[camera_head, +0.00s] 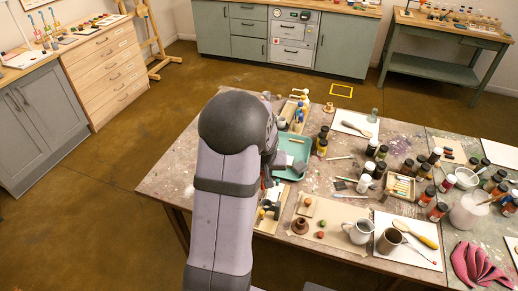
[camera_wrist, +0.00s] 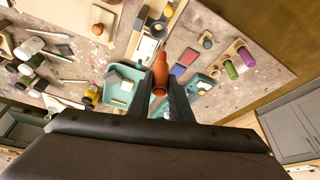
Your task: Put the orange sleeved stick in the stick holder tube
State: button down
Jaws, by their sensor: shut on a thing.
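In the camera_wrist view my gripper (camera_wrist: 160,92) is shut on the orange sleeved stick (camera_wrist: 160,72), an orange-brown piece that stands between the two dark fingers. Its lower end is hidden by the fingers, and I cannot tell whether it touches anything below. I cannot tell for sure which thing is the stick holder tube. In the camera_head view my arm hides the gripper and the stick.
A teal tray (camera_head: 297,139) lies just beyond my arm and also shows left of the fingers in the wrist view (camera_wrist: 112,97). Dark bottles (camera_head: 364,184), a white jug (camera_head: 360,232) and a mug (camera_head: 389,241) crowd the table's right. Red and blue pads (camera_wrist: 182,62) lie near the gripper.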

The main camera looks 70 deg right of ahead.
jog(key=f, duration=0.1)
jog(key=s+f, duration=0.1)
jog(key=f, duration=0.1)
jog(key=shift+s+m, duration=0.25)
jog(key=shift+m, duration=0.15)
jog(key=shift+f, duration=0.15)
jog(key=shift+f+b, duration=1.6)
jog(key=shift+f, duration=0.3)
jog(key=shift+f+b, duration=1.85)
jog(key=shift+b, duration=0.4)
dwell(0.7)
jog(key=shift+a, duration=0.1)
jog(key=c, duration=1.1)
grip_release()
jog(key=shift+w, duration=0.1)
jog(key=shift+c, duration=0.5)
